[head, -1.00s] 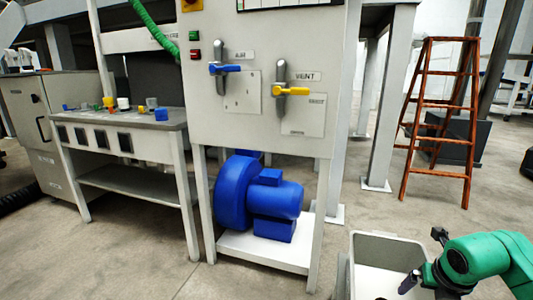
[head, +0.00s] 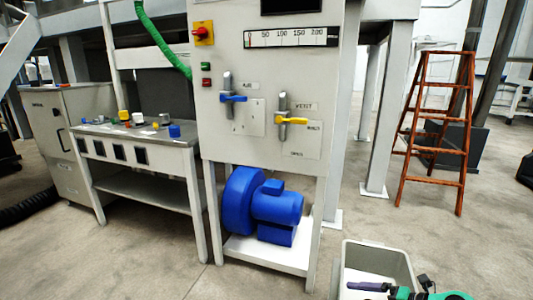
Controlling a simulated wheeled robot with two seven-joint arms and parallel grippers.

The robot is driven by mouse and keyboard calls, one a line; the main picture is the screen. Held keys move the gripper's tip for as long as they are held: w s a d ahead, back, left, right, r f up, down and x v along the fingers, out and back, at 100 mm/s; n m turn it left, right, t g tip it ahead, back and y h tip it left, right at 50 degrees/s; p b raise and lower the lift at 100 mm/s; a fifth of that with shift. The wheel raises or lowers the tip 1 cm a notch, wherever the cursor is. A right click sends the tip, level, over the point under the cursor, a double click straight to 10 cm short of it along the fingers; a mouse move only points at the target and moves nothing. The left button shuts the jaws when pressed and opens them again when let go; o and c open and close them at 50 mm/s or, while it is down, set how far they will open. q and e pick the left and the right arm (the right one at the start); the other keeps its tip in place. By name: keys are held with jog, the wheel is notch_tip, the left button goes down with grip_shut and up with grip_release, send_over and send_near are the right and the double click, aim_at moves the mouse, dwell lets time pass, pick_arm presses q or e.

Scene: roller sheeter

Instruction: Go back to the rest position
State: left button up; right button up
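My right arm (head: 448,295), green, comes in at the bottom right. Its gripper (head: 358,286) shows as a dark purplish bar over the grey bin, side-on, so I cannot tell whether it is open or shut. No held object can be made out. My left arm and gripper are not in view. The grey cabinet panel (head: 218,125) stands ahead, with a blue lever (head: 233,98) and a yellow lever (head: 292,121), both lying sideways. My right gripper is well clear of both.
The grey bin (head: 404,262) stands below my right gripper. A blue blower (head: 262,205) sits on the cabinet's low shelf. A workbench (head: 150,186) with small objects stands left, an orange ladder (head: 437,130) right. The floor between cabinet and ladder is mostly free.

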jog(key=s+d+f+m+t+h+p, duration=0.3)
jog(key=s+d+f+m+h+p, duration=0.55)
jog(key=m+p, duration=0.85)
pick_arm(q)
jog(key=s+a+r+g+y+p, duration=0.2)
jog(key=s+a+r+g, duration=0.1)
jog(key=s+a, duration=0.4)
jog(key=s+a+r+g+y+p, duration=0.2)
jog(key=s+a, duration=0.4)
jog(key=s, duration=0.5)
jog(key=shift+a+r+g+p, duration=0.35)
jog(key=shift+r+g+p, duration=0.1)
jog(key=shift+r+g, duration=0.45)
pick_arm(e)
jog(key=s+a+f+m+g, duration=0.2)
jog(key=s+f+g, duration=0.1)
jog(key=s, duration=0.7)
jog(key=s+a+f+m+g, duration=0.3)
jog(key=s+f, duration=0.1)
jog(key=s, duration=0.6)
jog(key=s+a+f+m+g, duration=0.3)
jog(key=s, duration=0.8)
jog(key=shift+f, duration=0.35)
